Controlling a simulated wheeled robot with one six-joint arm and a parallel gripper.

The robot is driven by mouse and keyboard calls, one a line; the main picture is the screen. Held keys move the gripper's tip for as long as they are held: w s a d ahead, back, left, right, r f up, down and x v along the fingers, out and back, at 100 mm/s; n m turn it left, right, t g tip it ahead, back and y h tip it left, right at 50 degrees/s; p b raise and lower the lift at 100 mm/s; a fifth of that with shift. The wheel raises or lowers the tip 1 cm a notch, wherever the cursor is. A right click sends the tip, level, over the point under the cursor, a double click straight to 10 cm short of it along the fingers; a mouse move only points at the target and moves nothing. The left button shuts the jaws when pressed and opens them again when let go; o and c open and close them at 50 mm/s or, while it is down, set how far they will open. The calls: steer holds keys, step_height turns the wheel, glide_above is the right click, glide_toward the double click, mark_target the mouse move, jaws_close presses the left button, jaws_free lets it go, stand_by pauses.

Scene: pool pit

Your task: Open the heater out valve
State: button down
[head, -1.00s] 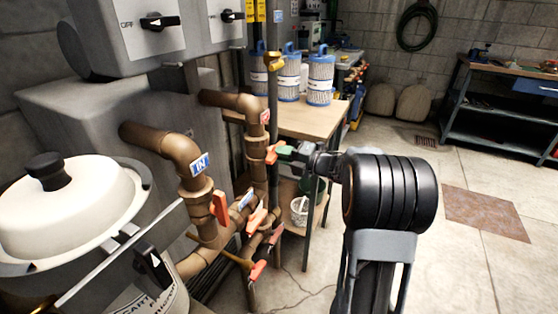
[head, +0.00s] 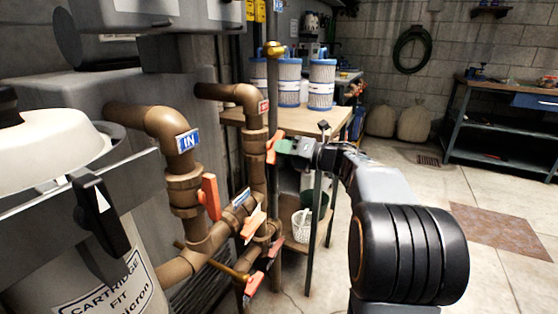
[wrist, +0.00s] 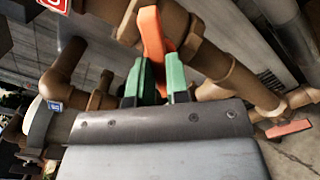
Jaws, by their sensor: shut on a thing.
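The heater out valve has an orange lever (head: 272,147) on the vertical brown pipe (head: 256,180) below a red label (head: 264,107). My gripper (head: 281,147) is at this lever, to the right of the pipe. In the wrist view the green fingers (wrist: 157,80) are shut on the orange lever (wrist: 151,35), one on each side. The lever there slants across the pipe's direction (wrist: 225,68), neither clearly in line nor square to it. The lever's lower end is hidden between the fingers.
A second pipe with a blue IN label (head: 188,140) has its own orange lever (head: 210,197) at left. More orange levers (head: 253,228) sit lower. A wooden table (head: 300,120) with blue-capped filter cartridges (head: 322,85) stands behind.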

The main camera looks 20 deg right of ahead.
steer(key=n+b, duration=0.4)
steer(key=n, duration=0.5)
steer(key=shift+n, duration=0.3)
steer(key=c, duration=1)
jaws_free()
steer(key=v, duration=0.7)
